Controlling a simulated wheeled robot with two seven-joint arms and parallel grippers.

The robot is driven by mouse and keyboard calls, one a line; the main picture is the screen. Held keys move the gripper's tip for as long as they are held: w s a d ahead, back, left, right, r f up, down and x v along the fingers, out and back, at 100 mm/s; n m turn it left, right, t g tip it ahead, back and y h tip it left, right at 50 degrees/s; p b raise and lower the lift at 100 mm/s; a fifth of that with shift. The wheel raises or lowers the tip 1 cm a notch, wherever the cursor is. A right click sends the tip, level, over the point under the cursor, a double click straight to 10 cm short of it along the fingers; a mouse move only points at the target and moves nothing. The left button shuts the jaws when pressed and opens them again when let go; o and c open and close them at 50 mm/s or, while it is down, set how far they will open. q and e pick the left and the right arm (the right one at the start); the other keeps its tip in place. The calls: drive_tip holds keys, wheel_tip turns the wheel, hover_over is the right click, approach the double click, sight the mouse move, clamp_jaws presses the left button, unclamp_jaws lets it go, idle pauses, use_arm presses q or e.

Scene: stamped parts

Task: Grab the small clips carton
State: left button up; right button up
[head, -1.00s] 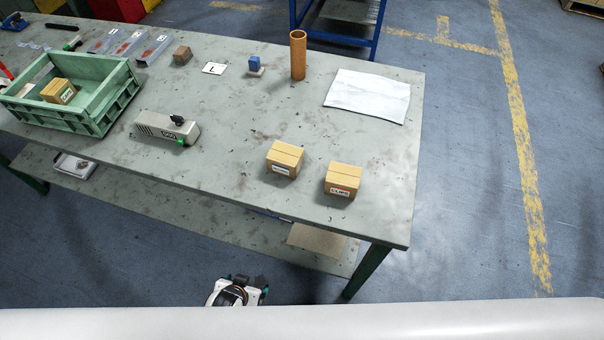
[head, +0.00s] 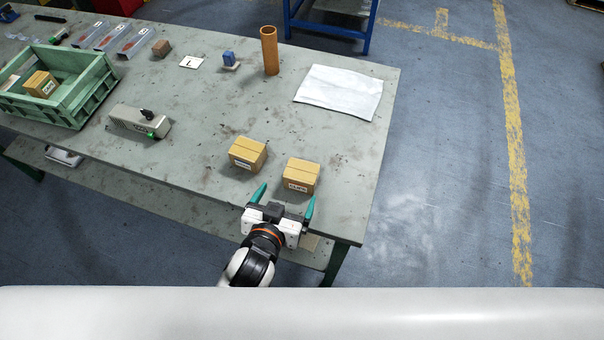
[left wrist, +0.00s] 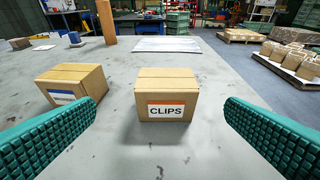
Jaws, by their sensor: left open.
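The small clips carton (head: 301,176) is a brown box near the front right of the table. In the left wrist view the carton (left wrist: 166,96) shows a white label reading CLIPS with an orange strip, and it sits upright between the lines of the fingers. My left gripper (head: 284,196) is open, with its green fingers pointing at the carton from the table's front edge. In the left wrist view the fingers (left wrist: 160,125) are spread wide, with nothing between them and the carton ahead. My right gripper is not in view.
A second brown carton (head: 247,153) stands just left of the clips carton. A green crate (head: 88,92) with a carton inside, a grey device (head: 128,118), an orange tube (head: 269,50) and a white sheet (head: 340,91) are on the table (head: 210,110). The table's right edge is close.

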sight(297, 180)
use_arm(q)
drive_tip(key=x, duration=0.6)
drive_tip(key=shift+w+d+p, duration=0.15)
drive_tip(key=shift+d+p, duration=0.15)
drive_tip(key=shift+p, duration=0.1)
drive_tip(key=x, duration=0.5)
drive_tip(key=shift+w+d+f+p, duration=0.15)
drive_tip(key=shift+w+d+p, duration=0.1)
drive_tip(key=shift+p, duration=0.1)
drive_tip(key=shift+s+a, duration=0.1)
drive_tip(key=shift+c, duration=0.9)
drive_tip(key=c, duration=1.1)
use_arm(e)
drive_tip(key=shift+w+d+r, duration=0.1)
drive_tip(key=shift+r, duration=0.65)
